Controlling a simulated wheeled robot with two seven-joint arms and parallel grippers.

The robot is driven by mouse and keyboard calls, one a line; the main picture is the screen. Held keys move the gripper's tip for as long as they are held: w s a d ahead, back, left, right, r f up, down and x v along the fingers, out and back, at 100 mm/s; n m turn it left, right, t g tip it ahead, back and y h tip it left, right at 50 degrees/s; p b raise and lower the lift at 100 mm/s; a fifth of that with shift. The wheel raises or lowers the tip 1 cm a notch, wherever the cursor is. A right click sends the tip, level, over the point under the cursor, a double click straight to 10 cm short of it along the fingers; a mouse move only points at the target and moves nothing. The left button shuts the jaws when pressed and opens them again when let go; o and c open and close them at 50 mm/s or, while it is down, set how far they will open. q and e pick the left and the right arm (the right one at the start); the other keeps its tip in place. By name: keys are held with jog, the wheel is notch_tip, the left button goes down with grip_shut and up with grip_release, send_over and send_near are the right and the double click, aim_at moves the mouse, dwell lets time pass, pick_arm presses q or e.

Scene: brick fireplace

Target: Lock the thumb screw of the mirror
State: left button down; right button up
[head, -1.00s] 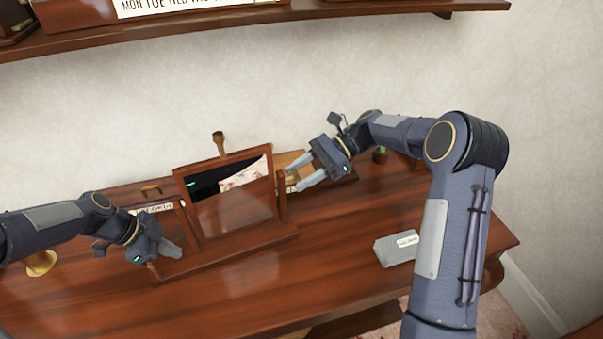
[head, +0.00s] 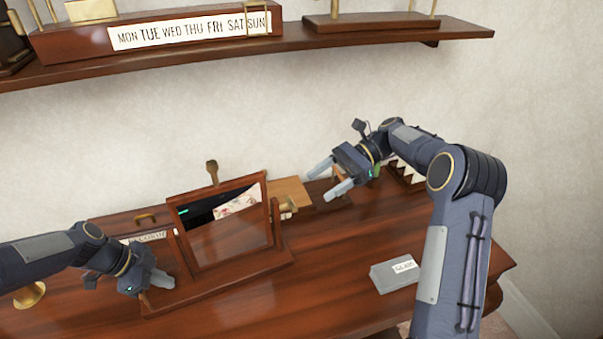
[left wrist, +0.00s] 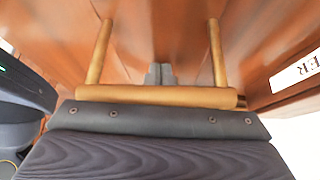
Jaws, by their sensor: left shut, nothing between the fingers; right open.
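The mirror (head: 233,242) stands upright in a dark wooden frame on the desk, leaning slightly back. A brass thumb screw (head: 289,206) sticks out from its right-hand post. My right gripper (head: 324,182) is open and empty to the right of the screw, apart from it. My left gripper (head: 160,281) is shut and empty, low by the left end of the mirror's base. In the left wrist view its grey fingertips (left wrist: 159,75) are together, beyond a brass bar handle (left wrist: 156,96). Any screw on the left post is not visible.
A grey box (head: 393,275) with a label lies on the desk at right. A shelf (head: 330,42) with a day-of-week sign (head: 190,31) runs above. A wooden box with a brass handle (head: 146,218) is behind the mirror.

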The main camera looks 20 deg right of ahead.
pick_arm(q)
jog(key=shift+s+d+f, duration=0.15)
jog(key=shift+s+f, duration=0.05)
pick_arm(e)
jog(key=shift+v, duration=1.6)
pick_arm(q)
jog(key=shift+w+r+p, duration=0.2)
jog(key=shift+r+p, duration=0.15)
jog(key=shift+r, duration=0.5)
jog(key=shift+r+p, duration=0.9)
jog(key=shift+r, duration=1.4)
pick_arm(e)
jog(key=shift+r, duration=1.15)
